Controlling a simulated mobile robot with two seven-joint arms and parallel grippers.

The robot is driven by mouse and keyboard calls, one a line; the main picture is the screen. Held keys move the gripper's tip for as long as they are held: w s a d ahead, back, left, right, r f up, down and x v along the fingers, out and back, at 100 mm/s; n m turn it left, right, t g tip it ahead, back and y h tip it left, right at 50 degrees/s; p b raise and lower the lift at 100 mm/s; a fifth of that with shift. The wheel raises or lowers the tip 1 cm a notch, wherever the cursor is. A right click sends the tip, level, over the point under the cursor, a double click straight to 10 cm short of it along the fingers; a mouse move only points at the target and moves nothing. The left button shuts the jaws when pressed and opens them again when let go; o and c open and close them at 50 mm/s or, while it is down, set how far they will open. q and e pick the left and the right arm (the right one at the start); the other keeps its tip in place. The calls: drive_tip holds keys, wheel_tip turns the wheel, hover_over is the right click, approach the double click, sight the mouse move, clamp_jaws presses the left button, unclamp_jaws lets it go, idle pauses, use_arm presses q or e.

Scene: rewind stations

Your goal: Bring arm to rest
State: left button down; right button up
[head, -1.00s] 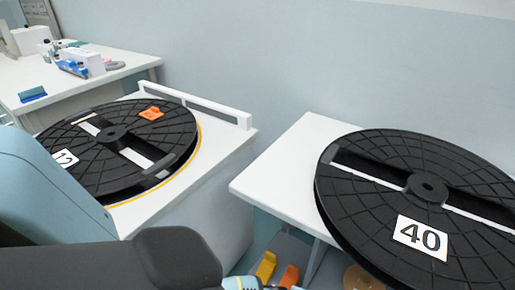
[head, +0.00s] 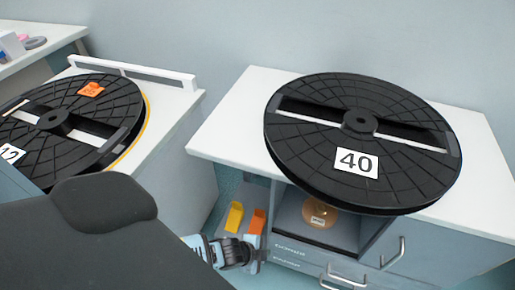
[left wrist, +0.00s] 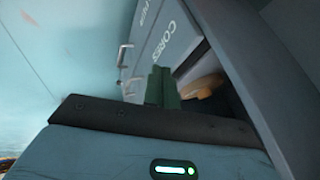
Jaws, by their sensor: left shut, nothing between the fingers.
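My left gripper (head: 261,254) shows low in the middle of the head view, below the edge of the right-hand white table and beside a cabinet. It is shut and empty. In the left wrist view its closed dark green fingers (left wrist: 162,88) point toward a cabinet front (left wrist: 165,45) lettered "CORES". My left arm comes in from the left, and its large dark link covers the lower left of the head view. My right gripper is not in view.
A black reel marked 40 (head: 365,145) lies on the white table (head: 225,125). Another black reel (head: 105,125) lies on the left station. A tan disc (head: 319,214) sits in the cabinet's open compartment. Yellow (head: 234,217) and orange (head: 257,222) pieces are near the gripper. Drawer handles (head: 345,275) stick out.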

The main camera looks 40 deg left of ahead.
use_arm(q)
drive_tip(key=p+v, duration=0.1)
drive_tip(key=v, duration=0.2)
drive_tip(key=shift+s+r, duration=0.1)
drive_tip(key=shift+s, duration=0.1)
